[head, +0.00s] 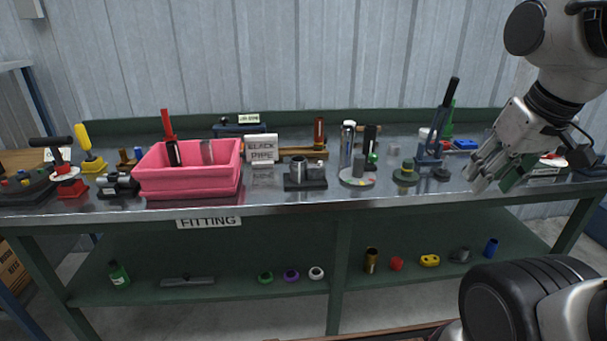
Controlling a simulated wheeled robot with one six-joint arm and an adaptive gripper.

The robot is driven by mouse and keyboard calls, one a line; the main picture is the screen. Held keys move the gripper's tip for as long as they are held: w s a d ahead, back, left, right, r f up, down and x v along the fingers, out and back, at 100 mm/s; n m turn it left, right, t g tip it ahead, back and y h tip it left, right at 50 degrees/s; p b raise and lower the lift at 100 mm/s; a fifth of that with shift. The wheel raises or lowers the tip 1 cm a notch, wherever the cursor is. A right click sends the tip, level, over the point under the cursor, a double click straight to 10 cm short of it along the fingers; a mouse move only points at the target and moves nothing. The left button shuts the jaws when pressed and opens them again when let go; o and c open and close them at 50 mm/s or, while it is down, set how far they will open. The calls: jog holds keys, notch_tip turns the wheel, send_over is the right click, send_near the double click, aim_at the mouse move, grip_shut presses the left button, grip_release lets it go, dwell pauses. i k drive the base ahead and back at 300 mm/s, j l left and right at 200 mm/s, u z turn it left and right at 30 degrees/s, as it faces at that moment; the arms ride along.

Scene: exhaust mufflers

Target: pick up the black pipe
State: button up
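A dark upright cylinder (173,153) shows inside the bin, beside a grey one (207,152). Another black upright cylinder (370,138) stands right of the bench's middle, behind a round grey base. I cannot tell for sure which of these is the black pipe. My gripper (490,178) is at the right, over the bench's front edge, far from both. Its fingers look apart, with a green thing close by them; nothing is clearly held.
A grey pipe on a black block (305,174), a grey round base with parts (357,180) and a blue upright tool (432,140) crowd the bench. Red and yellow tools stand at the left. The lower shelf (215,265) holds several small parts. The front bench strip is mostly clear.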

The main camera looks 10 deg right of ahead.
aim_at(173, 154)
jog(key=i+j+u, duration=0.3)
jog(key=i+j, duration=0.3)
jog(key=j, duration=0.15)
jog(key=i+j+u, duration=0.3)
jog(key=i+j, duration=0.3)
